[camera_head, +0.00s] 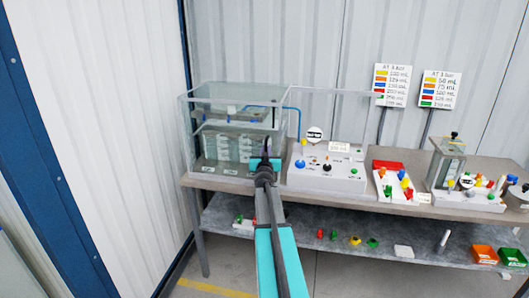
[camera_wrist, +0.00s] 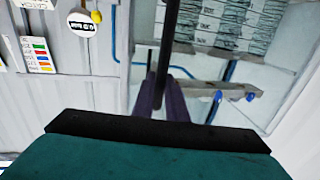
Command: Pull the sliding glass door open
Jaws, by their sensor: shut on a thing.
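A clear glass enclosure (camera_head: 200,115) stands at the left end of the table, with glass bottles or jars with labels inside. My gripper (camera_head: 266,150) is at the enclosure's front right. In the wrist view, my gripper (camera_wrist: 163,92) has its two dark purple fingers closed on a slim black upright handle (camera_wrist: 168,40). The sliding glass door is transparent and its edges are hard to make out. A clear pane (camera_head: 345,112) shows to the right of the enclosure; I cannot tell whether it is the door.
A white control box (camera_head: 325,178) with knobs stands just right of my gripper. Coloured parts on white trays and a small glass case (camera_head: 447,162) stand farther right. A lower shelf (camera_head: 330,222) holds loose parts and bins. A white wall panel rises at the left.

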